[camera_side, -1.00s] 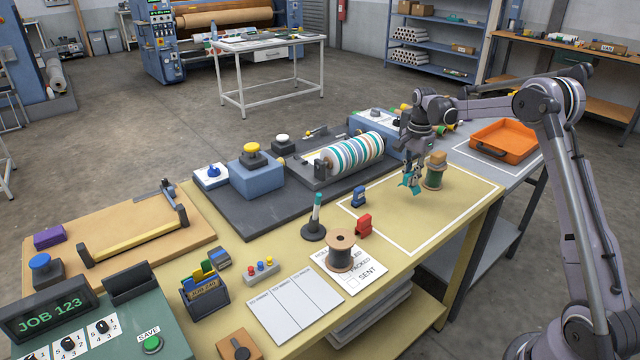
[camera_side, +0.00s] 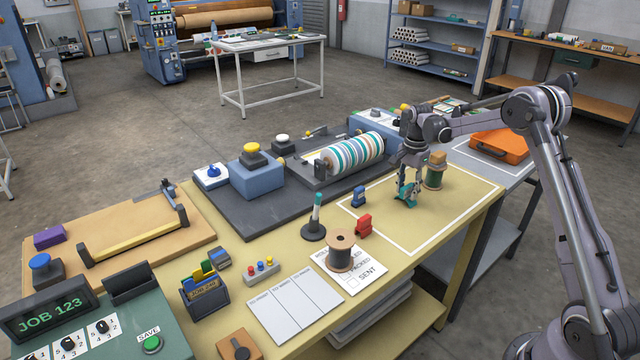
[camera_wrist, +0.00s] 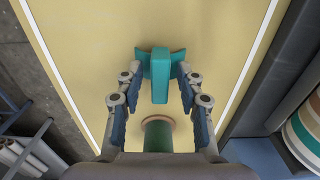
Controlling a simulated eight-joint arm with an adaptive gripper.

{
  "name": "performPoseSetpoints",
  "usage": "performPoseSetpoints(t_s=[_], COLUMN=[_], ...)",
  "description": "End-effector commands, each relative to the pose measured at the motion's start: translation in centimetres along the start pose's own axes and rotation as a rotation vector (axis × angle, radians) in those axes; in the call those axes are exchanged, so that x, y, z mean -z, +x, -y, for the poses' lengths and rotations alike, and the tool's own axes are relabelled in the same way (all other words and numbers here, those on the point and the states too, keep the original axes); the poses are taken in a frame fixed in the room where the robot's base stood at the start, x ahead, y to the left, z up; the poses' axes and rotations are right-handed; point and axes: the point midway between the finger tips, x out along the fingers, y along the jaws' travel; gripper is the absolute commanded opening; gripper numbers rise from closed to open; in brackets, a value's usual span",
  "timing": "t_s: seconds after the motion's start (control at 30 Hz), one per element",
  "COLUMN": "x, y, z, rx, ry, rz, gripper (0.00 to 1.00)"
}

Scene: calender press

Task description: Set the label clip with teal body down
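The label clip with teal body (camera_side: 408,189) is between the fingertips of my gripper (camera_side: 405,195), low over the white-outlined area of the yellow bench. In the wrist view the teal clip (camera_wrist: 160,82) has a long middle bar and side wings. The fingers of my gripper (camera_wrist: 161,72) lie against the wings on both sides. The clip's underside is partly hidden in the side view, so I cannot tell whether it touches the bench.
A green spool (camera_side: 433,177) stands right behind my gripper, and it also shows in the wrist view (camera_wrist: 157,136). A blue clip (camera_side: 358,197) and a red clip (camera_side: 364,225) stand to the left. The striped roller (camera_side: 352,152) is behind. The outlined area's front is clear.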

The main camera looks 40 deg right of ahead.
Motion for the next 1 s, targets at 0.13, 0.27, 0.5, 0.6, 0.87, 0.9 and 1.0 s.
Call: performPoseSetpoints(t_s=[0.13,0.27,0.5,0.6,0.87,0.9,1.0], x=[0.0,0.0,0.0,0.0,0.0,0.0,0.0], y=[0.0,-0.1,-2.8,-4.8,-9.8,-10.3,-11.4], z=[0.0,0.0,0.0,0.0,0.0,0.0,0.0], rx=[0.0,0.0,0.0,0.0,0.0,0.0,0.0], ry=[0.0,0.0,0.0,0.0,0.0,0.0,0.0], rz=[0.0,0.0,0.0,0.0,0.0,0.0,0.0], gripper=[0.39,0.39,0.39,0.39,0.39,0.39,0.39])
